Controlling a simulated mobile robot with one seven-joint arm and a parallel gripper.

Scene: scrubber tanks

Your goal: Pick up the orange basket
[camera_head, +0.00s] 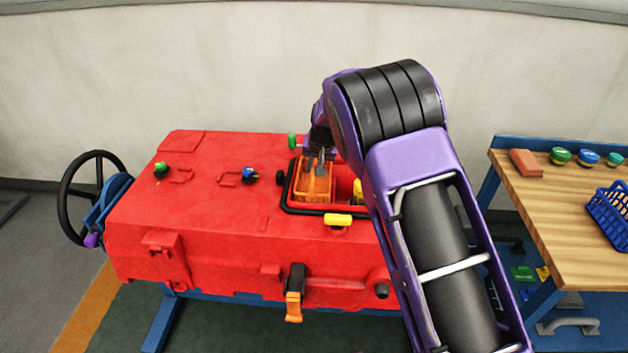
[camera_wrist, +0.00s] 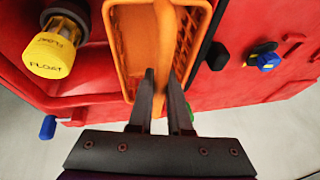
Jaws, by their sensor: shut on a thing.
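The orange basket (camera_head: 313,190) sits inside the black-rimmed opening in the top of the red tank (camera_head: 215,220). In the wrist view the basket (camera_wrist: 124,60) shows its slatted sides and a central orange handle strip. My gripper (camera_head: 319,160) reaches down into the opening from above. In the wrist view my gripper (camera_wrist: 162,85) has its two dark fingers close together on the basket's central handle, and is shut on it. The far end of the basket is cut off in the wrist view.
A yellow float (camera_wrist: 52,52) labelled "FLOAT" stands beside the basket in the opening. The black rim (camera_head: 310,210) surrounds them. A black wheel (camera_head: 72,205) is at left.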

